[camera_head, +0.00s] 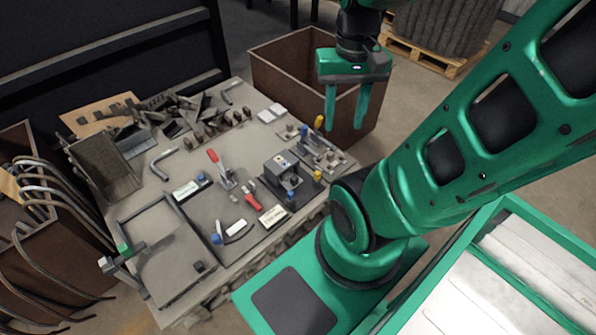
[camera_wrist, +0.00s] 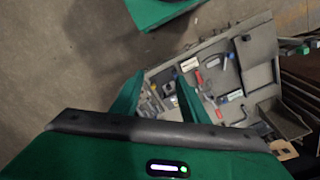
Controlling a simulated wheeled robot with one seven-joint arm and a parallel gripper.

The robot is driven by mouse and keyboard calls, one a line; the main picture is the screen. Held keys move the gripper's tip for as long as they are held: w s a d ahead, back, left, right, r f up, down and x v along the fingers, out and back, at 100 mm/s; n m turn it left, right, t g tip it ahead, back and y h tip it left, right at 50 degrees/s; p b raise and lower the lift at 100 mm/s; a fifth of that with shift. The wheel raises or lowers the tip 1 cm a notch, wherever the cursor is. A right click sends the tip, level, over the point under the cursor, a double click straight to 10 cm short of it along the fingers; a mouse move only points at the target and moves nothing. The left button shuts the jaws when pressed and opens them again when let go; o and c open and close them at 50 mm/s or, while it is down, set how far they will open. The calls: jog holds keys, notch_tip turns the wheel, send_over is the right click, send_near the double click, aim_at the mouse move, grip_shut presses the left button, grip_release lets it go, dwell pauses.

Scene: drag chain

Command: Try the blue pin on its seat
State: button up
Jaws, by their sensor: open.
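My gripper (camera_head: 345,120) is open and empty, its two green fingers pointing down, raised above the far right of the workbench (camera_head: 160,215). Small blue-topped pieces stand on the bench: one (camera_head: 304,131) at the far right end and one (camera_head: 291,195) by a dark grey block fixture (camera_head: 283,171). Another blue-ended piece (camera_head: 216,239) lies nearer the front. I cannot tell surely which is the blue pin, and its seat is not clear at this size. In the wrist view the open fingers (camera_wrist: 160,82) show with the bench beyond and below them.
Yellow-topped pieces (camera_head: 317,175) stand near the block. A red-handled clamp (camera_head: 215,157), red tool (camera_head: 251,199) and white labels (camera_head: 272,216) lie mid-bench. Dark metal parts crowd the back. A brown bin (camera_head: 290,62) stands behind my gripper. A framed tray (camera_head: 170,260) sits front left.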

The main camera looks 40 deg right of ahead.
jog(key=w+d+f+m, duration=0.2)
jog(key=w+d+f, duration=0.1)
jog(key=w+f, duration=0.4)
jog(key=m+y, duration=0.4)
jog(key=m, duration=0.4)
send_over(291, 192)
jog(key=d, duration=0.4)
notch_tip(291, 192, down, 32)
jog(key=shift+m+y, duration=0.3)
jog(key=x, duration=1.1)
jog(key=shift+f, duration=0.3)
jog(key=shift+c, duration=0.6)
jog(key=shift+w, duration=0.1)
grip_shut()
